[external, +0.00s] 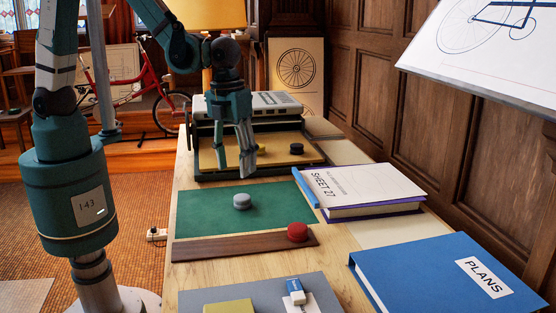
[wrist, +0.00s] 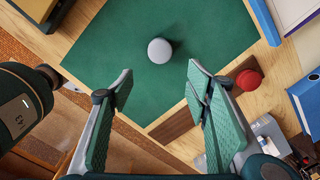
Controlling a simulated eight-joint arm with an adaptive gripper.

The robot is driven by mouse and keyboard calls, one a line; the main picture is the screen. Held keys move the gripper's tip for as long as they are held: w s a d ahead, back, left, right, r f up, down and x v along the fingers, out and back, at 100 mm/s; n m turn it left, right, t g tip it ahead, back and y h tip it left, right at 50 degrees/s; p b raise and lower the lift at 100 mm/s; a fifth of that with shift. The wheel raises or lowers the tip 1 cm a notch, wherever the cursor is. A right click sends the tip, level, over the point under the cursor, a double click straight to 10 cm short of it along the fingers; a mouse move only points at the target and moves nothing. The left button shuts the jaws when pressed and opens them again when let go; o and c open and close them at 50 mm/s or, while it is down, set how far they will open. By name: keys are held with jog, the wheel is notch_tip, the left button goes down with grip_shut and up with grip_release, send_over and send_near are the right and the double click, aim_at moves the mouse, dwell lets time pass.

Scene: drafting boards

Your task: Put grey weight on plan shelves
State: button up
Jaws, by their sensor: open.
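The grey weight (external: 242,201) is a small round puck on the green mat (external: 205,218). In the wrist view the weight (wrist: 160,50) shows beyond the fingertips, roughly centred between them, and nothing touches it. What look like the plan shelves (external: 262,105), a low dark-framed unit with a grey top, stand at the table's back. My gripper hides part of their front.
A black puck (external: 296,148) and a yellow piece lie at the shelf unit. A red weight (external: 298,231) sits on a dark wooden strip (external: 225,247). The Sheet 27 book (external: 365,183), blue Plans binder (external: 440,275) and a tilted drawing board (external: 490,50) are on the right.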

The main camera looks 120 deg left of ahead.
aim_at(242, 196)
jog(key=shift+m+g, duration=0.3)
jog(key=shift+m, duration=0.4)
jog(key=shift+w+a+f, duration=0.1)
jog(key=shift+a+f, duration=0.45)
jog(key=shift+f, duration=0.3)
jog(key=shift+a+f, duration=0.5)
jog(key=shift+f, duration=0.35)
jog(key=shift+f, duration=0.15)
jog(key=shift+f+b, duration=0.3)
jog(key=shift+f, duration=0.85)
jog(key=shift+w+f+b, duration=0.15)
jog(key=shift+f+b, duration=0.55)
jog(key=shift+f, duration=1.9)
jog(key=c, duration=1.4)
jog(key=shift+o, duration=0.2)
